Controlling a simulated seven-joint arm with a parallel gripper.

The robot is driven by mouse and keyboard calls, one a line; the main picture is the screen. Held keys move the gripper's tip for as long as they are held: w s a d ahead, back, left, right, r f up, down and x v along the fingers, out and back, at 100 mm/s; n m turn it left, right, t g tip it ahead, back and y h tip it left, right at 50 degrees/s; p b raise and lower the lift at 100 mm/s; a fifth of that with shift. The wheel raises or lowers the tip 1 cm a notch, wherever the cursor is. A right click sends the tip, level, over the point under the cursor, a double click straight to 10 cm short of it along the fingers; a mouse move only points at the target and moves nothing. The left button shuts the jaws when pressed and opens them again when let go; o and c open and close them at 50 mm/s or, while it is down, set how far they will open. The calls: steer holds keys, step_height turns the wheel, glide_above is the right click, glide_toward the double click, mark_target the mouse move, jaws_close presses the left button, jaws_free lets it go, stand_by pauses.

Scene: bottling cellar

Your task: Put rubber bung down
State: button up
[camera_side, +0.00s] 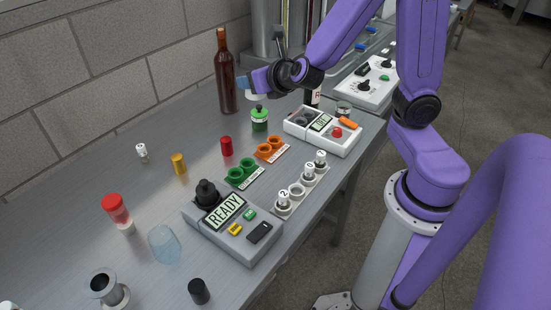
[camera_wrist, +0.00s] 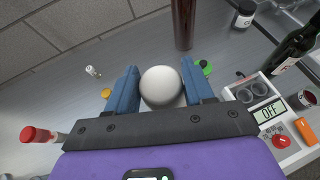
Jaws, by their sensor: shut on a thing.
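My gripper (camera_wrist: 160,85) has its two blue fingers closed on a pale, rounded rubber bung (camera_wrist: 161,87), seen end-on between them in the wrist view. In the side view my gripper (camera_side: 253,84) is above the far part of the bench, just right of the brown bottle (camera_side: 226,78) and above the green-topped jar (camera_side: 259,119). Only a little of the pale bung shows there below the fingers. The bung looks held clear of the metal bench (camera_side: 75,265). Its lower end is hidden.
A grey READY device (camera_side: 249,243), a white rack with vials (camera_side: 296,189), green rings (camera_side: 240,174), orange rings (camera_side: 270,150) and a white meter (camera_side: 345,143) crowd the right side. A red cylinder (camera_side: 226,146) stands near the middle. The left-back bench is mostly clear.

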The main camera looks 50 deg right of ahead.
steer(key=s+d+f+m+g+h, duration=0.1)
steer(key=d+f+m+g+h, duration=0.2)
steer(key=d, duration=0.7)
steer(key=s+d+f+m+g+h, duration=0.15)
steer(key=d+f+m+h, duration=0.25)
steer(key=d, duration=0.5)
steer(key=shift+m, duration=0.3)
steer(key=shift+w+d+f, duration=1)
steer(key=shift+w+f, duration=1.25)
steer(key=shift+w+d+f, duration=1)
steer(key=shift+w+f, duration=1.2)
steer(key=shift+f, duration=0.05)
steer(key=shift+w+d+f, duration=1)
steer(key=shift+w+f, duration=1.25)
steer(key=shift+f, duration=0.1)
steer(key=shift+f, duration=0.35)
steer(key=shift+f, duration=0.15)
